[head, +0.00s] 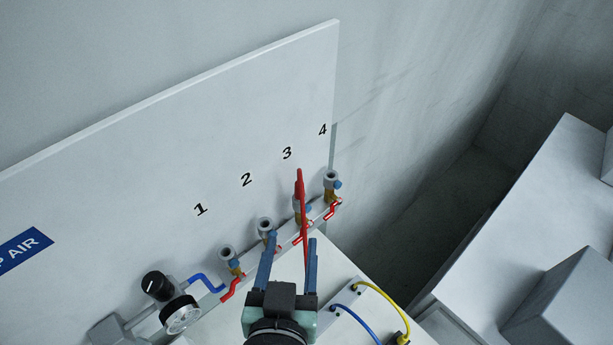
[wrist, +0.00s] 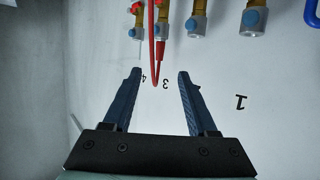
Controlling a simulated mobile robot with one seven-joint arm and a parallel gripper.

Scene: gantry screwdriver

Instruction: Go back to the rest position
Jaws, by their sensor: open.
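My gripper (head: 291,243) is open in front of the white panel, its two blue-grey fingers spread apart. In the wrist view my gripper (wrist: 160,74) has nothing clamped in it. A red hose (head: 304,235) rises to a bend by number 3 and shows between the fingers in the picture. In the wrist view the red hose (wrist: 152,35) loops round, and its red end fitting (wrist: 160,50) meets the outlet under number 3. The hose appears clear of both fingers.
The panel (head: 150,130) carries numbers 1 to 4 above a row of valves with red handles, such as the valve at 1 (head: 228,254). A gauge (head: 182,315) is at lower left. Blue and yellow (head: 385,295) hoses lie at lower right. A grey box (head: 565,300) stands far right.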

